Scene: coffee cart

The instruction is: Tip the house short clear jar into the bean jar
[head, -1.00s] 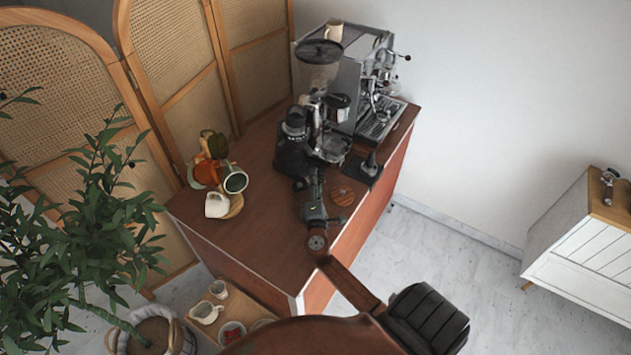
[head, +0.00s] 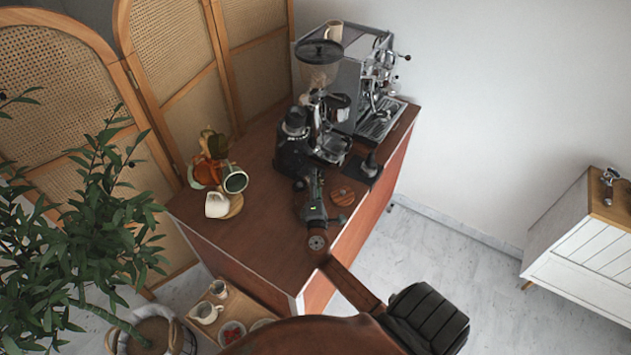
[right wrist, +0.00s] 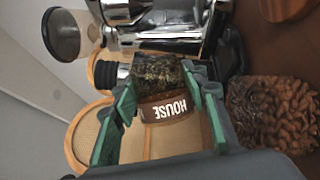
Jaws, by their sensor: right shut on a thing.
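My right gripper (right wrist: 158,84) has green fingers and is shut on the house short clear jar (right wrist: 159,74). The jar shows dark contents through its clear wall and a brown band with white HOUSE lettering, upside down in the right wrist view. In the head view my right gripper (head: 305,186) is over the counter just in front of the black grinder; the jar cannot be made out there. I cannot clearly identify the bean jar. My left gripper is not in view.
The black grinder (head: 293,148) and the espresso machine (head: 352,85) stand close behind my right gripper. Mugs hang or stand at left, with a white cup (head: 217,204) nearest. The counter (head: 262,235) is clear at front left.

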